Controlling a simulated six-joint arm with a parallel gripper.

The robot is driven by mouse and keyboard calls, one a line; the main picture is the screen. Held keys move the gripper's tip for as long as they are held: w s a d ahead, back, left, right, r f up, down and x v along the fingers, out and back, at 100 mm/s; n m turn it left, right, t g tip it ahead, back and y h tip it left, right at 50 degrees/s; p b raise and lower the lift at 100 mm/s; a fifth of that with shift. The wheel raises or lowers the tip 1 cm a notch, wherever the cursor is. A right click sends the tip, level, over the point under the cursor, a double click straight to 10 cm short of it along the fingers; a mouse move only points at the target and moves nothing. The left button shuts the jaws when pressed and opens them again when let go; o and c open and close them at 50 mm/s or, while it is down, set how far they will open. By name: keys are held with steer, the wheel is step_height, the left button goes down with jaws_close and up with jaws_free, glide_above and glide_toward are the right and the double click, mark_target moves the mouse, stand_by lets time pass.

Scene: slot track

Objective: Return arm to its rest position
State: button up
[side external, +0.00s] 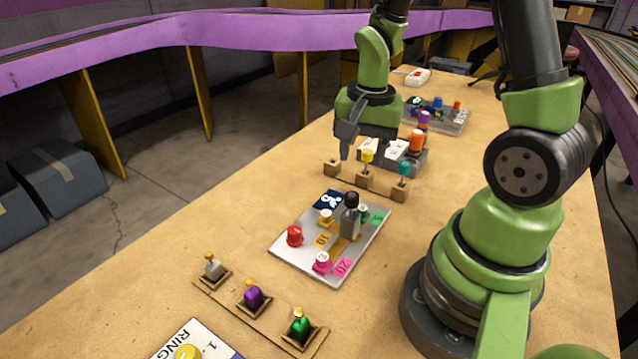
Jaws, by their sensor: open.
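My gripper (347,141) is open and hangs above the far half of the wooden table (240,190).
A wooden strip (228,297) with grey, purple and green pieces is nearer. Behind my gripper stand a grey tray (419,164) and another tray (459,124). The table's left side is clear.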

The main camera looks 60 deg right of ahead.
steer(key=s+a+r+n+t+y, duration=0.1)
steer(key=s+a+r+n+t, duration=0.2)
steer(key=r, duration=0.5)
steer(key=s+a+r+n+t+y, duration=0.1)
steer(key=s+a+r+n+t, duration=0.2)
steer(key=a+r+n, duration=0.4)
steer(key=shift+s+a+r+t, duration=0.3)
steer(key=shift+s+a+r, duration=0.45)
steer(key=shift+s, duration=0.1)
steer(key=shift+d, duration=0.1)
stand_by(2.0)
